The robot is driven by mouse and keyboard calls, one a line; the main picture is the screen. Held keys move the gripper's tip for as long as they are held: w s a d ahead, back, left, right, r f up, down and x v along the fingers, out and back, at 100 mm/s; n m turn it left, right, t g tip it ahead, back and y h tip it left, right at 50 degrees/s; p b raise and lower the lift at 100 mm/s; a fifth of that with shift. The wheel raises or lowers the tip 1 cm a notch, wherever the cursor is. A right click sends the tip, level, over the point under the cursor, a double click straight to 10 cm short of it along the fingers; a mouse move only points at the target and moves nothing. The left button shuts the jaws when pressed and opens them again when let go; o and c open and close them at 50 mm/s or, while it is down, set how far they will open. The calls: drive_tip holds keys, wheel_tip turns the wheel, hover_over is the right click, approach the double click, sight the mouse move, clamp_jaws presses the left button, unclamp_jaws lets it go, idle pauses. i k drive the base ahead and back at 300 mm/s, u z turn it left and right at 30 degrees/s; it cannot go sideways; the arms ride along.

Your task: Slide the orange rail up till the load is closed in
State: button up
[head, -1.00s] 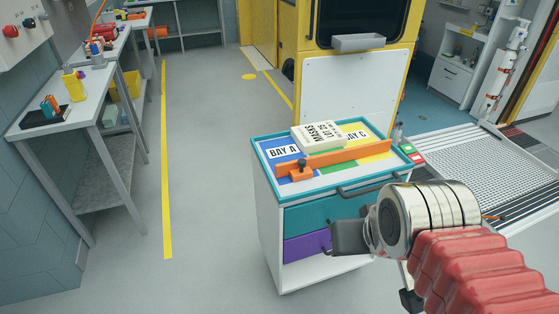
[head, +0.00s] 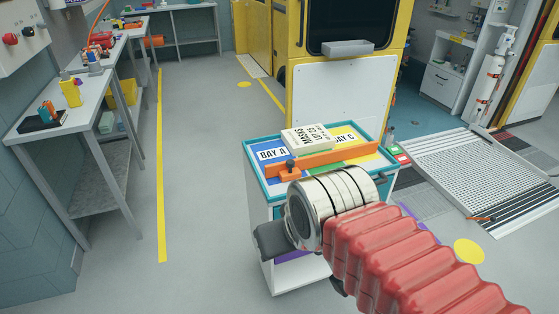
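The orange rail (head: 335,158) lies across the teal-rimmed top (head: 254,176) of a white cart, with a dark knob (head: 291,165) near its left end. The load, a white box marked MASKS (head: 306,139), lies behind the rail over the coloured bays. Blue BAY A is at left and yellow BAY C at right; green shows beside the yellow. I cannot tell whether box and rail touch. My gripper (head: 270,240) is a dark shape at the cart's front left, nearer to me than the rail and apart from the knob. Its fingertips are mostly hidden by my wrist.
My arm covers much of the cart's front and drawers. A bench (head: 85,95) with small items stands at left. A yellow vehicle (head: 345,70) with a white panel stands behind the cart. A ribbed ramp (head: 470,165) is at right. Open floor lies left of the cart.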

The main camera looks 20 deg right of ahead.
sight(288, 170)
drive_tip(key=z, duration=0.05)
drive_tip(key=i, duration=1)
drive_tip(key=u, duration=0.05)
